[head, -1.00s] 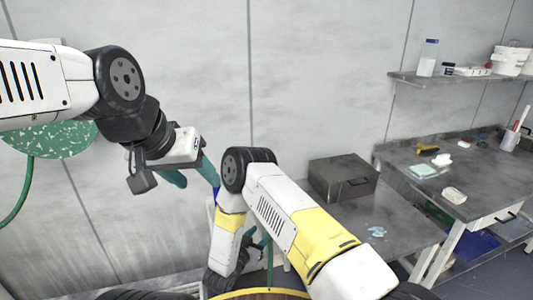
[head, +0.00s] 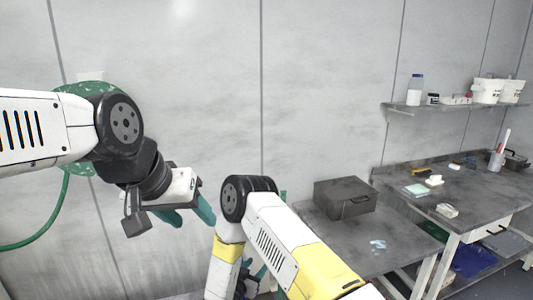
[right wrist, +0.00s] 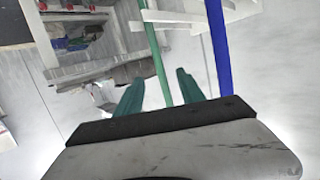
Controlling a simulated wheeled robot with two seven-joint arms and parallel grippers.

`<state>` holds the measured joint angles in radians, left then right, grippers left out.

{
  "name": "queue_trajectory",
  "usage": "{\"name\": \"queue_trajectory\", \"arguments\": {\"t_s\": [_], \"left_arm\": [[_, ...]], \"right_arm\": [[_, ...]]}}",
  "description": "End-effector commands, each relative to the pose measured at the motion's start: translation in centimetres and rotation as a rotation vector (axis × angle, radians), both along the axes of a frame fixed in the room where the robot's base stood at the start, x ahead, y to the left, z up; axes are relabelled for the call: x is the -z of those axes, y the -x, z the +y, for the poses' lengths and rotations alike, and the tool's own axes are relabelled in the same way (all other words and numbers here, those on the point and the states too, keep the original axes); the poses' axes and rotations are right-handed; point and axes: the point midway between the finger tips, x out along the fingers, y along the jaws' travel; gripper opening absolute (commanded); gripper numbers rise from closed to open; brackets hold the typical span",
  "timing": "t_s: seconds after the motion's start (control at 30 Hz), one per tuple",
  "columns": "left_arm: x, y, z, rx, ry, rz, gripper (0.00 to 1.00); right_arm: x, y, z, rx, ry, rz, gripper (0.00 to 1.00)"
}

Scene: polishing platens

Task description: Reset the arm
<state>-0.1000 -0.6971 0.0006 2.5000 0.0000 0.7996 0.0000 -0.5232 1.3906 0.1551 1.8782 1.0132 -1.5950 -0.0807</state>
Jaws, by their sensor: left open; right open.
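My left gripper (head: 188,213) is at the left of the head view, with its teal fingers apart and nothing between them, in front of the grey wall. My right arm bends down at the middle of the head view, and its gripper is mostly hidden low behind the arm links. In the right wrist view the teal fingers of my right gripper (right wrist: 158,92) are apart. A green pole (right wrist: 156,50) shows behind the gap between them, and I cannot tell how far off it is. No held object shows.
A grey box (head: 345,198) stands on a low grey table (head: 395,262). A workbench (head: 470,200) with small items is at the right, under a wall shelf (head: 450,109) with a bottle (head: 415,90) and white buckets (head: 487,91). A blue pole (right wrist: 217,60) stands near the right fingers.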

Motion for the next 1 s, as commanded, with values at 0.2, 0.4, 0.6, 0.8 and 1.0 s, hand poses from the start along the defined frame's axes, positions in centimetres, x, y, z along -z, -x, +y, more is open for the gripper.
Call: {"name": "queue_trajectory", "arguments": {"t_s": [0.2, 0.4, 0.6, 0.8, 1.0], "left_arm": [[-0.1, 0.0, 0.0, 0.000, 0.000, -0.002, 0.54], [-0.1, 0.0, 0.0, -0.001, 0.001, -0.002, 0.54], [-0.1, 0.0, 0.0, -0.001, 0.001, -0.002, 0.54], [-0.1, 0.0, 0.0, -0.001, 0.001, -0.002, 0.54], [-0.1, 0.0, 0.0, -0.001, 0.001, -0.002, 0.54]], "right_arm": [[-2.3, -2.1, 0.7, -0.030, -0.074, 0.019, 0.46], [-5.8, -4.8, 1.4, -0.078, -0.171, 0.050, 0.46], [-12.0, -7.7, 2.0, -0.167, -0.299, 0.094, 0.46], [-20.3, -8.8, 1.8, -0.299, -0.410, 0.162, 0.46], [-28.8, -6.7, 0.1, -0.439, -0.464, 0.239, 0.46]]}}
